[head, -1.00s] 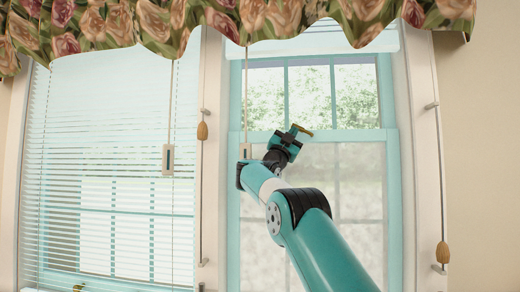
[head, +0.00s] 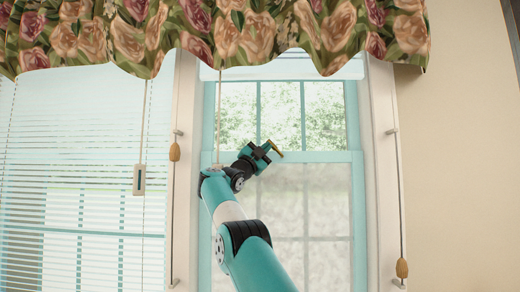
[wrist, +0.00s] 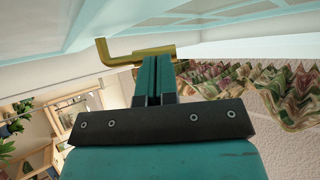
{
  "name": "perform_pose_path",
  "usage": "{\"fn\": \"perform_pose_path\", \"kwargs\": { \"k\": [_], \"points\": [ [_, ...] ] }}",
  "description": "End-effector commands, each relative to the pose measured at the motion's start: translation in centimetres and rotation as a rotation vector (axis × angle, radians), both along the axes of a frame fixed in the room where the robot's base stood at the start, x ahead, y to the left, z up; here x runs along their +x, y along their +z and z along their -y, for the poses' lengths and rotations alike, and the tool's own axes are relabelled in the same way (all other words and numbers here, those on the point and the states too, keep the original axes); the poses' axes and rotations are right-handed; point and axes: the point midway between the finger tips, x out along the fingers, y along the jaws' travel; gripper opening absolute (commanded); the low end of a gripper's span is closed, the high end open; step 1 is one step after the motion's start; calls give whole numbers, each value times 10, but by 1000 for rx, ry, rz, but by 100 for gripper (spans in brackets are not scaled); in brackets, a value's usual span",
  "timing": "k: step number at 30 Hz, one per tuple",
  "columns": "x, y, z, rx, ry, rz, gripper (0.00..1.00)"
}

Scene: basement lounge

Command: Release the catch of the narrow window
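The narrow window (head: 283,157) stands right of the blinds, with teal sashes and a pale blind rolled up at its top. Its brass catch (head: 275,148) shows at my gripper's tip, near the middle rail. In the wrist view the catch (wrist: 120,56) has a thick barrel and a thinner arm bent at its left end. My gripper (wrist: 155,60) has its two teal fingers almost together, with their tips against the barrel, and looks shut on it. The gripper hides part of the catch. The gripper also shows in the head view (head: 268,151).
A floral valance (head: 230,35) hangs above the windows. A wider window with lowered white blinds (head: 75,200) is at left. Shelves (wrist: 50,125) show in the wrist view.

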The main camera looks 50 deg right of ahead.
Motion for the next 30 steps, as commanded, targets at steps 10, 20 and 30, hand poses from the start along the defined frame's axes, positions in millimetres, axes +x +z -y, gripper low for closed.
{"fn": "perform_pose_path", "kwargs": {
  "k": [10,20,30],
  "points": [
    [-12,8,13,-1,-14,-1,0],
    [-7,-11,-5,0,-11,0,0],
    [1,-37,-43,0,-14,-1,0]
  ]
}}
